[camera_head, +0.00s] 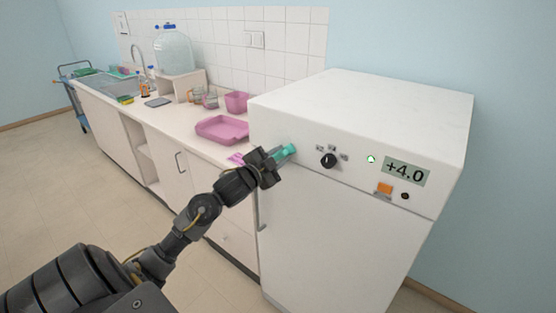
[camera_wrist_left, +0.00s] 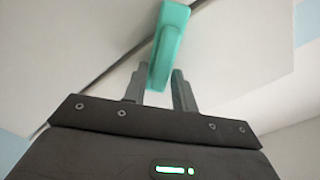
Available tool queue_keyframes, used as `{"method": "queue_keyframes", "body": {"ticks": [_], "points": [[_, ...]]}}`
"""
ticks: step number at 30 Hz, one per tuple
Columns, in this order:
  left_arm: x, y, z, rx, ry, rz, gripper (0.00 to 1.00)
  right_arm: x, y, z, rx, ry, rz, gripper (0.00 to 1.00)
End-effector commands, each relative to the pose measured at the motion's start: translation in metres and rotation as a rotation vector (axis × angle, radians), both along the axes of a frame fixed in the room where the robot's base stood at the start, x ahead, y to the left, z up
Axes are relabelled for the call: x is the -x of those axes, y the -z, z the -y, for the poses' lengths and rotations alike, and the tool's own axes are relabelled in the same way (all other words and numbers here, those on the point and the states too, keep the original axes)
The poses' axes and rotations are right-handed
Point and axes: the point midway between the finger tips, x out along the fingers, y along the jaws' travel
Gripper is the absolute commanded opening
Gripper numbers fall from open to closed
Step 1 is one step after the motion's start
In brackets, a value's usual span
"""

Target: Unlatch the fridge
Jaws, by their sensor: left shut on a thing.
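The white fridge (camera_head: 330,235) stands at the right of the head view, with its door below a seam and a control panel above. A teal latch (camera_head: 287,151) sits at the upper left of its front, near that seam. My left gripper (camera_head: 276,159) is at the latch, its fingers shut on it. In the left wrist view the teal latch (camera_wrist_left: 169,40) runs up from between the two fingertips (camera_wrist_left: 158,84), across the dark seam. The latch's gripped end is partly hidden by the fingers. My right gripper is not in view.
The fridge panel has a black knob (camera_head: 329,160), a display reading +4.0 (camera_head: 406,173) and an orange button (camera_head: 385,188). A grey door handle (camera_head: 262,212) is below the latch. A counter (camera_head: 150,115) with a pink tray (camera_head: 222,129) stands left of the fridge. Floor is clear at left.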

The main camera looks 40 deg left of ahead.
Motion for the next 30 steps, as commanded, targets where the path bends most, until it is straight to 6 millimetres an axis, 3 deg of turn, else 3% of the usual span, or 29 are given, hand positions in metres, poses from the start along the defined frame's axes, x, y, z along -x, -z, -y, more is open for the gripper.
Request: {"method": "queue_keyframes", "body": {"ticks": [15, 30], "points": [[0.000, 0.012, 0.004, -0.470, 0.001, -0.010, 0.04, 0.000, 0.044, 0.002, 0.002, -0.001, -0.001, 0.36], [0.000, 0.014, 0.005, -0.713, 0.001, -0.017, 0.04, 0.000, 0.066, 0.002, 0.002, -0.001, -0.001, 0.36]]}}
